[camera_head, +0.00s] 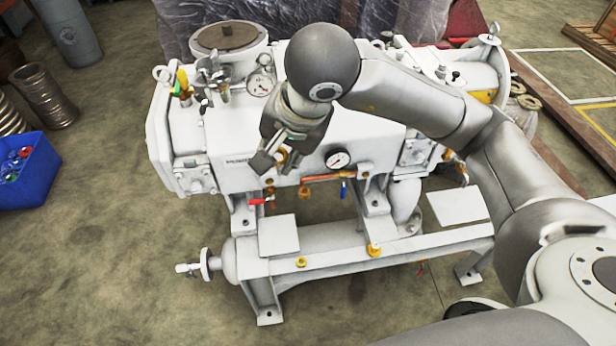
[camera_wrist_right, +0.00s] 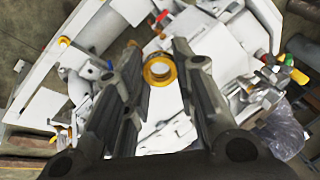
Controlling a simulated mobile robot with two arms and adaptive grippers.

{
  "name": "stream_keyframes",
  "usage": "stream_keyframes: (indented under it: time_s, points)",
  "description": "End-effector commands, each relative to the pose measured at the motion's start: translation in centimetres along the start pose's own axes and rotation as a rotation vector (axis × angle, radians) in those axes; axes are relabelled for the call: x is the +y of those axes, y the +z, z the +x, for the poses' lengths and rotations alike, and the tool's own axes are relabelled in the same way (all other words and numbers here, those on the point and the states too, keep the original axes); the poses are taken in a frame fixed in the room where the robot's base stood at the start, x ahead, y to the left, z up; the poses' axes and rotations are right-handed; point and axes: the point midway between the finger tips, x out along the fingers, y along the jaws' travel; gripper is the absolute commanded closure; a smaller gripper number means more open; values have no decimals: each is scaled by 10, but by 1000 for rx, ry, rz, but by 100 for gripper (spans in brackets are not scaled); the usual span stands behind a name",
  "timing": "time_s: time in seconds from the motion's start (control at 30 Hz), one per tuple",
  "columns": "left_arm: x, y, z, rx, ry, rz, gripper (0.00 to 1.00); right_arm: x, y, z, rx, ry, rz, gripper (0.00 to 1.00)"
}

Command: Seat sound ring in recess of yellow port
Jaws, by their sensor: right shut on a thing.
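My right gripper (camera_head: 274,158) is in front of the white machine's front face, left of the pressure gauge. In the right wrist view its two dark fingers (camera_wrist_right: 157,55) stand on either side of a yellow, ring-shaped part (camera_wrist_right: 159,81) with an open middle. This yellow part also shows beside the fingertips in the head view (camera_head: 284,157). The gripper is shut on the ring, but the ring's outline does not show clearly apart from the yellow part. I cannot tell whether the ring touches the port or sits in its recess. My left gripper is not in view.
The white machine (camera_head: 225,172) stands on a metal frame (camera_head: 330,238). A gauge (camera_head: 338,159), a copper pipe (camera_head: 322,178), a red handle (camera_head: 257,201) and a blue handle (camera_head: 344,188) are close to the gripper. A blue bin (camera_head: 30,172) stands at the left. The floor in front is clear.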

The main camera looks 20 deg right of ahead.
Motion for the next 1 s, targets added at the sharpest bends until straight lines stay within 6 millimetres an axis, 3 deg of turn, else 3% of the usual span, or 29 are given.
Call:
stream_keyframes:
  time_s: [0.2, 0.5, 0.8, 1.0]
  points:
    - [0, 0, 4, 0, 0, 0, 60, -47, -5, -34, 65, -171, 290, 87]
    - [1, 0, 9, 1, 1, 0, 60, -100, -4, -91, 54, -427, 696, 87]
    - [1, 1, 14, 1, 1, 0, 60, -142, 6, -155, -80, -686, 1082, 87]
    - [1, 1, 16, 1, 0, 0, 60, -159, 14, -192, -204, -811, 1279, 87]
